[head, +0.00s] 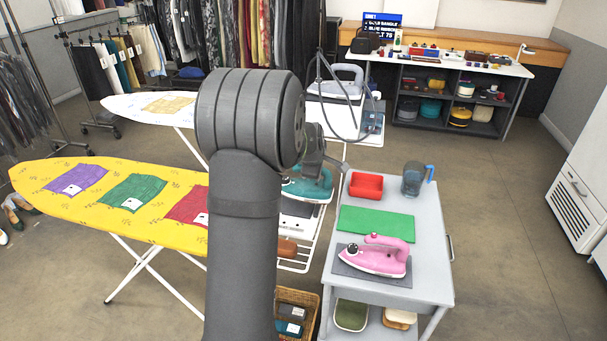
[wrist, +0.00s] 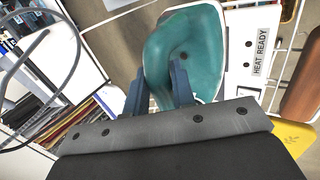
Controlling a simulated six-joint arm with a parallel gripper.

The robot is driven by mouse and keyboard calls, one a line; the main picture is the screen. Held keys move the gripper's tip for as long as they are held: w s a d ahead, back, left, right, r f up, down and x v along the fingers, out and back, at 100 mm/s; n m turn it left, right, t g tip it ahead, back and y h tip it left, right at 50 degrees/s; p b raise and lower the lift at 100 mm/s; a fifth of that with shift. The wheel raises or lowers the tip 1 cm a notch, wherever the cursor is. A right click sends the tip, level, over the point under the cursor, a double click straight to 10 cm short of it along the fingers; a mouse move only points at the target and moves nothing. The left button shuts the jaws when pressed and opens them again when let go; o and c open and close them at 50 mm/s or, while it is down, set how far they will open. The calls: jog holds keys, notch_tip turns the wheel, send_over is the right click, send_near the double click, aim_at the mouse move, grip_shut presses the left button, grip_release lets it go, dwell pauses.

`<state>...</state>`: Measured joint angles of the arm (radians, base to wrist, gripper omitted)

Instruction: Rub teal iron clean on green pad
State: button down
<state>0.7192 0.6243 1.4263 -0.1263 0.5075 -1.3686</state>
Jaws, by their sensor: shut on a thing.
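The teal iron (head: 318,187) shows just right of my arm in the head view, partly hidden behind it. In the wrist view the teal iron (wrist: 207,42) fills the top middle, and my gripper (wrist: 158,88) is shut on its handle, one finger on each side. The iron is over or on a white stand marked HEAT READY (wrist: 247,55); I cannot tell whether it touches. The green pad (head: 377,223) lies flat and bare on the grey cart, right of the iron and apart from it.
On the cart (head: 425,255), a pink iron (head: 373,256) stands on a dark mat in front of the pad. A red tray (head: 366,186) and a blue-handled jug (head: 413,178) stand behind it. A yellow ironing board (head: 130,225) with folded cloths is at left.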

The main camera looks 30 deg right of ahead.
jog(key=s+d+r, duration=0.1)
jog(key=s+d, duration=1.9)
jog(key=d, duration=0.1)
jog(key=shift+a+f, duration=0.2)
jog(key=shift+f, duration=2.75)
jog(key=shift+r, duration=0.1)
